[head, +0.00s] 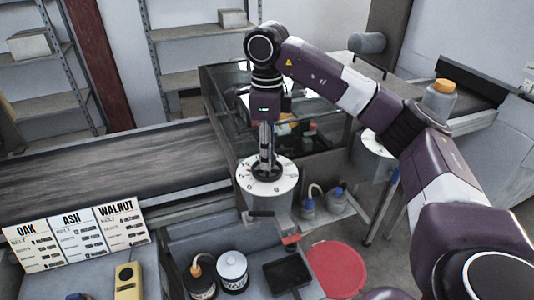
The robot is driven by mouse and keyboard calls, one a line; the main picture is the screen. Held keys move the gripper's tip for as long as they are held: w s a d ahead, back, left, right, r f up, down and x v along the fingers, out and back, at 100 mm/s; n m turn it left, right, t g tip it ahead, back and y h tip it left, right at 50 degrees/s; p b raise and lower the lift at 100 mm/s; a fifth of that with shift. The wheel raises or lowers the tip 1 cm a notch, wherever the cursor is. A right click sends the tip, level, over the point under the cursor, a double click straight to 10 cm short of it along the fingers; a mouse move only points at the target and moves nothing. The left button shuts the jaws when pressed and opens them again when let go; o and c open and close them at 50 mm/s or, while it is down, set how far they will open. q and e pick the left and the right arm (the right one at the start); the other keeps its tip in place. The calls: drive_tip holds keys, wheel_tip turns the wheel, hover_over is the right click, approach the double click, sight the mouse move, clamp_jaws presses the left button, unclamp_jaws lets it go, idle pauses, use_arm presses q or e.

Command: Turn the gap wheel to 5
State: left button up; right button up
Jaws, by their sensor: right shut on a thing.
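The gap wheel is a dark knob (266,171) at the middle of a round white dial (286,187) with dark numbers on its face. My right gripper (266,162) comes straight down from above and is shut on the knob. The gripper and knob cover part of the dial. The numbers are too small and partly hidden, so I cannot tell which value is set. My left gripper is not in view.
A dark conveyor belt (100,170) runs left of the dial. Cards for oak, ash and walnut (76,235) stand at lower left. A white pot (232,271), a black tray (287,271) and a red round lid (337,270) are in front. Bottles (308,208) stand right of the dial.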

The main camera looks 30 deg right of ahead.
drive_tip(key=shift+r+n, duration=0.1)
drive_tip(key=shift+n, duration=0.8)
drive_tip(key=o, duration=1.2)
drive_tip(key=shift+c, duration=0.2)
wheel_tip(320, 180, up, 12)
idle(0.3)
